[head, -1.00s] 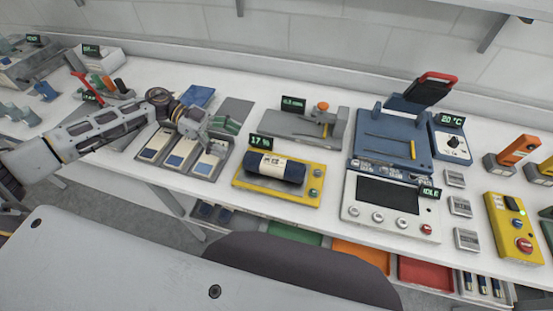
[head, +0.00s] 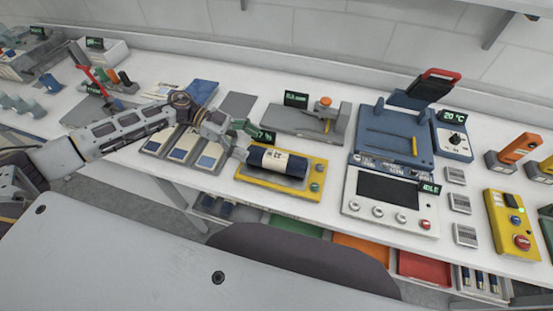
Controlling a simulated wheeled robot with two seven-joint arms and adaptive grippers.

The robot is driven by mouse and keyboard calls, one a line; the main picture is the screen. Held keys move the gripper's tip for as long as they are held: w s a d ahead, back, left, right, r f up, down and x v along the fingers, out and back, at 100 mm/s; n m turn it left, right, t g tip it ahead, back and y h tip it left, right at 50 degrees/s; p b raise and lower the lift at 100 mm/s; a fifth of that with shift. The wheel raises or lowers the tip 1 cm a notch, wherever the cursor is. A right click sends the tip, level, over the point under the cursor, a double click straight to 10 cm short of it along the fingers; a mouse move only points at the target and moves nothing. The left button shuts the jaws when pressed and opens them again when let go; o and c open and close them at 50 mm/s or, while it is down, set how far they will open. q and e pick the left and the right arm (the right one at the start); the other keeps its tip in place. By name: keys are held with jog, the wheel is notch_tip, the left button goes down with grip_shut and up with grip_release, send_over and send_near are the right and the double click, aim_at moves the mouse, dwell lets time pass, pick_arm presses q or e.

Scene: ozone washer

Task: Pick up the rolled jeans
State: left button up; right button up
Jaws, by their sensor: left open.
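The rolled jeans (head: 279,160) are a dark blue roll with a pale label band, lying on a yellow-framed tray (head: 265,189) at the middle of the bench. My left gripper (head: 245,138) reaches in from the left and is open. Its fingers are at the left end of the roll and partly cover the tray's small green display. I cannot tell whether the fingers touch the roll. My right gripper is not in view.
Left of the roll is a grey tray of several flat devices (head: 183,144). Right are a white control panel (head: 390,202) and a blue press with a raised lid (head: 393,140). A grey fixture (head: 307,122) stands behind. Coloured bins sit below the bench.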

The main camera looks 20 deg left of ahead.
aim_at(267, 153)
pick_arm(q)
jog(key=shift+x, duration=1.45)
jog(key=shift+p+x, duration=0.65)
jog(key=shift+x, duration=0.65)
jog(key=shift+f+x, duration=0.25)
jog(key=shift+x, duration=1.05)
jog(key=shift+a, duration=0.1)
jog(key=shift+c, duration=0.2)
jog(key=c, duration=1.5)
jog(key=shift+o, duration=0.2)
